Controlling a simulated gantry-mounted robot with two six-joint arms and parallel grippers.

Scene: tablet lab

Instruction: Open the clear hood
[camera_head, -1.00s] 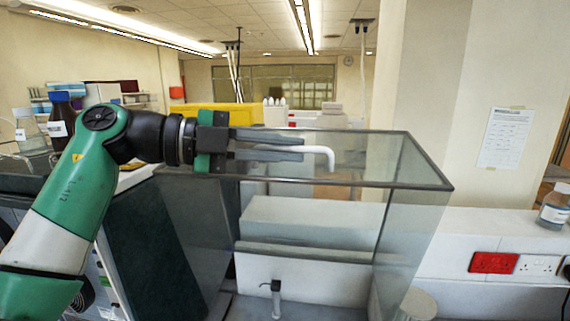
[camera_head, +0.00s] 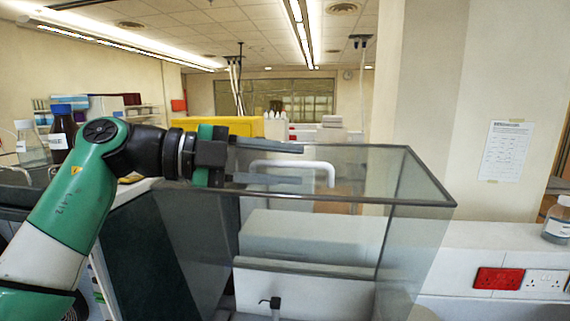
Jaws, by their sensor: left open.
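The clear hood (camera_head: 412,250) is a glass box with dark edge trim, seen in the head view from the centre to the right. A white bent handle (camera_head: 318,163) shows at its upper front. My left gripper (camera_head: 303,164) comes in from the left with its jaws open. One finger lies above the handle's bar and one below it, as seen here, and the bar shows between them. I cannot tell whether either finger touches it. The hood's left part is partly behind my left arm. My right gripper is not in view.
Inside or behind the glass are a pale block (camera_head: 300,235) and a small tap-like fitting (camera_head: 273,303). Brown and clear bottles (camera_head: 62,135) stand at the left. A red socket (camera_head: 497,279) and a bottle (camera_head: 557,222) are at the right.

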